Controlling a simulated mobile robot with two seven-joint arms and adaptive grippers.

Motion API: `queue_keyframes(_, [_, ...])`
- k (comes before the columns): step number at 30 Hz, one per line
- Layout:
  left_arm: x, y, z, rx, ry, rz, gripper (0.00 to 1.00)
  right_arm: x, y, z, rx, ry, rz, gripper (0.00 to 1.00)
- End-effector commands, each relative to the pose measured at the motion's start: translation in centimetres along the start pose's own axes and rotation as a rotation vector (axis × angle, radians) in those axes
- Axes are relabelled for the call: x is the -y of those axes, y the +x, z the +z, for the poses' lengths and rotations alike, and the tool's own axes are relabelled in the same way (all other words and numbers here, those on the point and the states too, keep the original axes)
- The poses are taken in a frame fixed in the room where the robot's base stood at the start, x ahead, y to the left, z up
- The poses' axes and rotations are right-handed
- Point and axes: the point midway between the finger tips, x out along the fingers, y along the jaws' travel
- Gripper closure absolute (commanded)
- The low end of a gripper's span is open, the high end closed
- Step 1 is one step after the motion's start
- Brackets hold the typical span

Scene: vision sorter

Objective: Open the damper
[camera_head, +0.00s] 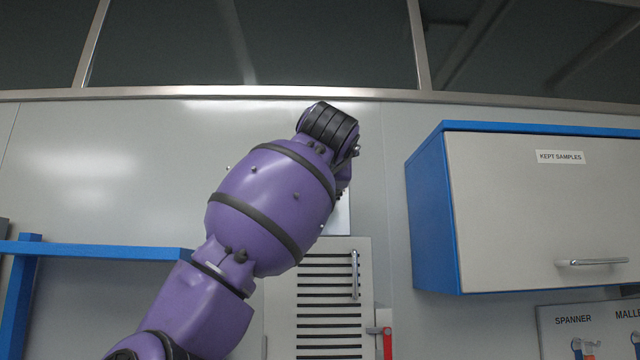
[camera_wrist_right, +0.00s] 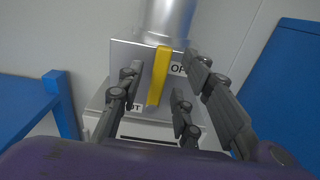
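In the right wrist view a yellow damper lever (camera_wrist_right: 159,76) stands nearly upright, its top leaning slightly right, on a grey plate (camera_wrist_right: 125,52). A label beginning "OP" (camera_wrist_right: 178,69) is right of its upper part; a partly hidden label ending in "T" (camera_wrist_right: 136,107) is at lower left. My right gripper (camera_wrist_right: 164,64) is open, its fingers on either side of the lever with visible gaps. In the head view a purple arm of mine covers most of the plate (camera_head: 340,216) and hides the lever. My left gripper is not in view.
A silver duct (camera_wrist_right: 168,18) rises above the plate. A blue-sided cabinet (camera_head: 428,215) is at right, a blue shelf (camera_head: 95,251) at left.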

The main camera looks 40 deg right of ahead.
Motion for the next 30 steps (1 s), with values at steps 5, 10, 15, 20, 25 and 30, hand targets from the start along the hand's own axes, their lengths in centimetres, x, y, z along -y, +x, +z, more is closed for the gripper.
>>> queue_keyframes(5, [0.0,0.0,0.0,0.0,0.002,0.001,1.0,-0.1,-2.4,0.1,0.003,0.002,0.001,0.67])
queue_keyframes(10, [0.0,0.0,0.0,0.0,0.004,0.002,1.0,-0.1,-6.2,0.1,0.004,0.004,0.003,0.67])
queue_keyframes(15, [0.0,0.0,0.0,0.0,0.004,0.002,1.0,-0.1,-9.4,0.1,0.002,0.003,0.002,0.67])
queue_keyframes(20, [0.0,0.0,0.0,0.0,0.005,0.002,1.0,0.0,-11.3,0.0,0.001,0.001,0.001,0.67])
queue_keyframes(25, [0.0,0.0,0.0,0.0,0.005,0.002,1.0,-0.1,-11.9,0.0,-0.001,0.001,0.002,0.67])
queue_keyframes(30, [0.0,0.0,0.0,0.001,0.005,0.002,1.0,-0.1,-11.9,0.0,0.0,0.001,0.001,0.67])
